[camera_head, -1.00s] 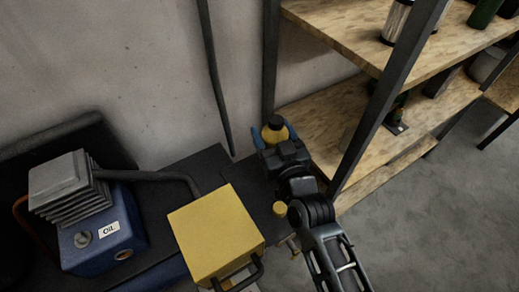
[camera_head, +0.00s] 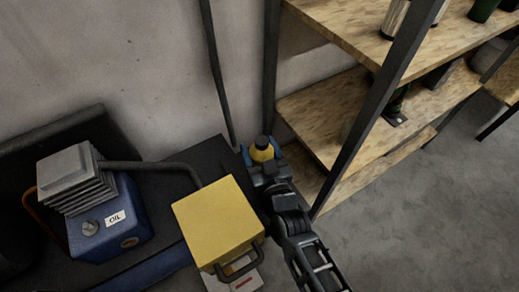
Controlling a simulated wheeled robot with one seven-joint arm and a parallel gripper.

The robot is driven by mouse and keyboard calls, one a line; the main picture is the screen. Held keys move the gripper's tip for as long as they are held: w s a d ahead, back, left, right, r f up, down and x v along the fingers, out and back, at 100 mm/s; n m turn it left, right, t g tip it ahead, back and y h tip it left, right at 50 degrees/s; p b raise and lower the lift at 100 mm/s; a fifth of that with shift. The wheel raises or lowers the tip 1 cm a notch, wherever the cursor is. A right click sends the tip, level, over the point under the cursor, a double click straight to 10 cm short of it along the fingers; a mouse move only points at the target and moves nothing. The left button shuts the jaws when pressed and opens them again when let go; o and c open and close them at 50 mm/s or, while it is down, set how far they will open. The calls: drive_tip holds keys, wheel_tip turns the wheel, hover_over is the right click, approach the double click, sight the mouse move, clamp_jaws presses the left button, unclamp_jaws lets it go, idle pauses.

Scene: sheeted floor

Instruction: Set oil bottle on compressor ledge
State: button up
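The oil bottle (camera_head: 262,151) is yellow with a dark cap and stands about upright between the blue fingers of my gripper (camera_head: 261,155). The fingers lie on both sides of it and appear closed on it; its lower part is hidden. The compressor has a blue body (camera_head: 112,228) with an "OIL" label and a grey finned head, at the left. Its dark ledge (camera_head: 205,158) extends right, toward the shelf. My gripper is at the ledge's right end, behind the yellow box; I cannot tell whether the bottle touches the ledge.
A yellow box (camera_head: 216,223) with a dark handle stands at the ledge's front, left of my arm. A wooden shelf rack (camera_head: 320,110) with a dark post rises close on the right. A dark pipe (camera_head: 217,75) runs down the wall. The ledge behind the box looks bare.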

drive_tip(key=shift+f, duration=0.1)
drive_tip(key=o, duration=1.4)
drive_tip(key=shift+c, duration=0.2)
drive_tip(key=v, duration=0.7)
drive_tip(key=shift+s+p, duration=0.25)
drive_tip(key=shift+p, duration=0.2)
drive_tip(key=shift+d, duration=0.2)
